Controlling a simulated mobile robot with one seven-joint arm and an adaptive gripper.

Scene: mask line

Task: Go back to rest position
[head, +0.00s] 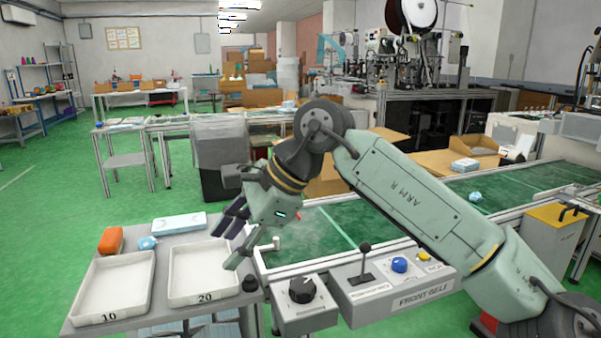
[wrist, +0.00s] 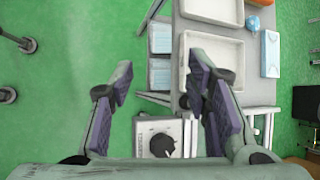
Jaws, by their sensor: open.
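My gripper (head: 238,235) hangs at the end of my bent arm, over the right side of the grey side table and near the front of the green belt. In the wrist view my gripper (wrist: 165,95) has its two purple-padded fingers spread wide apart with nothing between them. Below it lie the table edge and the white tray marked 20 (head: 203,273), which also shows in the wrist view (wrist: 217,40). The tray marked 10 (head: 113,288) stands to its left. Both trays look empty.
An orange block (head: 111,240), a small blue item (head: 147,243) and a pale blue box (head: 179,222) lie behind the trays. The control boxes with a black knob (head: 302,290) and a lever (head: 365,262) stand close to my gripper. A blue item (head: 475,197) lies on the belt (head: 325,232).

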